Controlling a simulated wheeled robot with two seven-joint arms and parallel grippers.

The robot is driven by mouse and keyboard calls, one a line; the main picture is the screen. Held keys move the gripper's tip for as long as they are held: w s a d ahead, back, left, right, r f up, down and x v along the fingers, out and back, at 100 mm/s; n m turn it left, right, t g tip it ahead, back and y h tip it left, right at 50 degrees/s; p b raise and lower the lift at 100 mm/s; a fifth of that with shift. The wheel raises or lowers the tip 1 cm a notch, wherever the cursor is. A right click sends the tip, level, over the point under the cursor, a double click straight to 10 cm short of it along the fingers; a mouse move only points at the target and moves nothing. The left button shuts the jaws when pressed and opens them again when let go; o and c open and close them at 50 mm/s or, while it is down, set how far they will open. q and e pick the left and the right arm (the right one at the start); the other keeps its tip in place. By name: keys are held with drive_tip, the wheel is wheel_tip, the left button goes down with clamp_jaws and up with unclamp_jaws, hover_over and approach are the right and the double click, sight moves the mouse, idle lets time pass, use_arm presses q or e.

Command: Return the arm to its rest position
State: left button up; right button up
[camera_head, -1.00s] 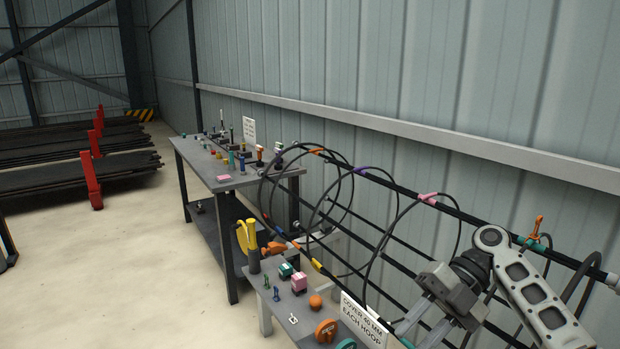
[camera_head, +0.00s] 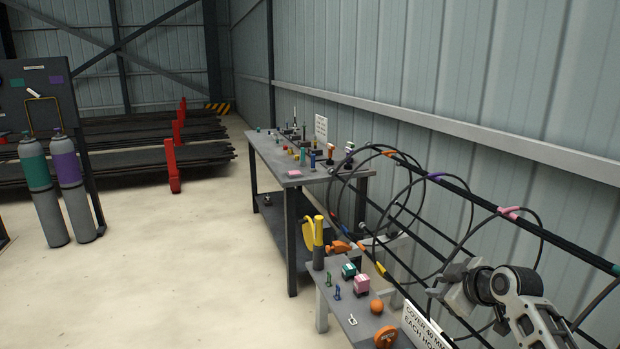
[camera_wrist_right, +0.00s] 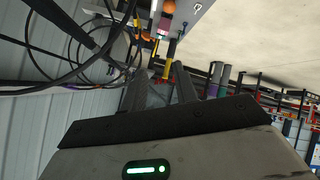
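My right arm (camera_head: 535,312) reaches in from the lower right in the head view. Its gripper (camera_head: 452,290) is beside the black hoops and bars of the cage (camera_head: 455,190), in front of the wall. In the right wrist view the two dark fingers (camera_wrist_right: 159,80) stand apart, and I see nothing held between them. From these views I cannot tell whether the gripper touches the cage. My left arm and gripper are not in view.
A small near table (camera_head: 338,300) holds a yellow-handled tool (camera_head: 318,240), coloured blocks and a sign (camera_head: 425,328). A larger workbench (camera_head: 270,165) stands behind it. Gas cylinders (camera_head: 42,195) stand at left. The floor between is clear.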

drive_tip(key=w+d+r+m+t+h, duration=0.45)
drive_tip(key=d+r+m+t, duration=0.25)
drive_tip(key=r, duration=0.4)
drive_tip(key=s+a+f+g+y, duration=0.1)
drive_tip(key=s+a+f+g, duration=0.1)
drive_tip(key=s+a+f, duration=0.7)
drive_tip(key=s+a+f+g+y, duration=0.1)
drive_tip(key=s+a+f, duration=0.1)
drive_tip(key=s+f, duration=0.85)
drive_tip(key=s+a+f+g+y, duration=0.1)
drive_tip(key=s+a+f, duration=0.3)
drive_tip(key=s, duration=0.5)
drive_tip(key=s+a+f+g+y, duration=0.1)
drive_tip(key=s+a+f, duration=0.3)
drive_tip(key=s, duration=0.6)
drive_tip(key=shift+a+f+g, duration=0.25)
drive_tip(key=shift+f+g, duration=0.5)
drive_tip(key=shift+g, duration=0.05)
